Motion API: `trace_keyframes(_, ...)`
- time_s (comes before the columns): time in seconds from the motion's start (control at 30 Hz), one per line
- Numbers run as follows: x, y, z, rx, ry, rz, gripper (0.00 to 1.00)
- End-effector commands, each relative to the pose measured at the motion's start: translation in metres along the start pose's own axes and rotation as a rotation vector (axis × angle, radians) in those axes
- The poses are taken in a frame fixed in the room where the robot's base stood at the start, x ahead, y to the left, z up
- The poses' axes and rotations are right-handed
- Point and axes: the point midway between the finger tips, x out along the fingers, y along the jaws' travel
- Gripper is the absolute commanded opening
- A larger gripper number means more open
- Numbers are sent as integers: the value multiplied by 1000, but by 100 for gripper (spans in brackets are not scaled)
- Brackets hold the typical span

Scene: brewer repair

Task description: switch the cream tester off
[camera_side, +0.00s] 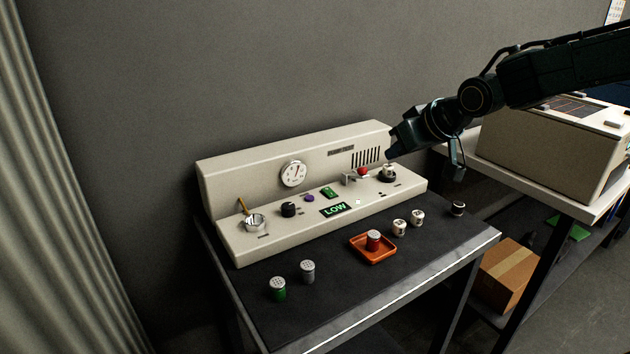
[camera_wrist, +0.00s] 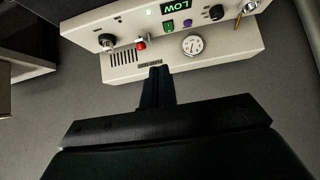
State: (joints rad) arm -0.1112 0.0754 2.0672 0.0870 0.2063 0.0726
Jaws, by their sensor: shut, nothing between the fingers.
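The cream tester (camera_side: 227,182) is a long console on the dark bench; it also shows upside down in the wrist view (camera_wrist: 235,48). Its LOW display (camera_side: 335,209) is lit green. A green rocker-like switch (camera_side: 328,192) sits behind the display, and shows in the wrist view (camera_wrist: 168,28). A purple button (camera_side: 309,198), black knob (camera_side: 289,209) and round gauge (camera_side: 293,174) are left of it. A red-tipped lever (camera_side: 363,171) is to the right. My gripper (camera_side: 389,154) is shut and empty, near the console's right end. Its fingers (camera_wrist: 157,72) appear over the panel's top edge in the wrist view.
A metal cup (camera_side: 255,221) and a seated white-topped canister (camera_side: 387,173) are at the console's ends. In front are an orange tray (camera_side: 378,256) holding a red canister, and several loose canisters. A beige box-shaped machine (camera_side: 535,150) stands on the right table.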

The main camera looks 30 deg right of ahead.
Motion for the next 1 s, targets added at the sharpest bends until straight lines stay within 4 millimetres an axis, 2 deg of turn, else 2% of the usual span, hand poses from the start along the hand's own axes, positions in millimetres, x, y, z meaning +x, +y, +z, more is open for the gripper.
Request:
trace_keyframes(0.03,12,-3,-3,-2,6,-1,0)
trace_keyframes(0.3,66,-16,-19,-8,65,-3,0)
trace_keyframes(0.5,93,-23,-25,-11,97,-5,0)
trace_keyframes(0.7,104,-26,-27,-12,110,-7,0)
trace_keyframes(1.0,104,-26,-27,-12,111,-7,0)
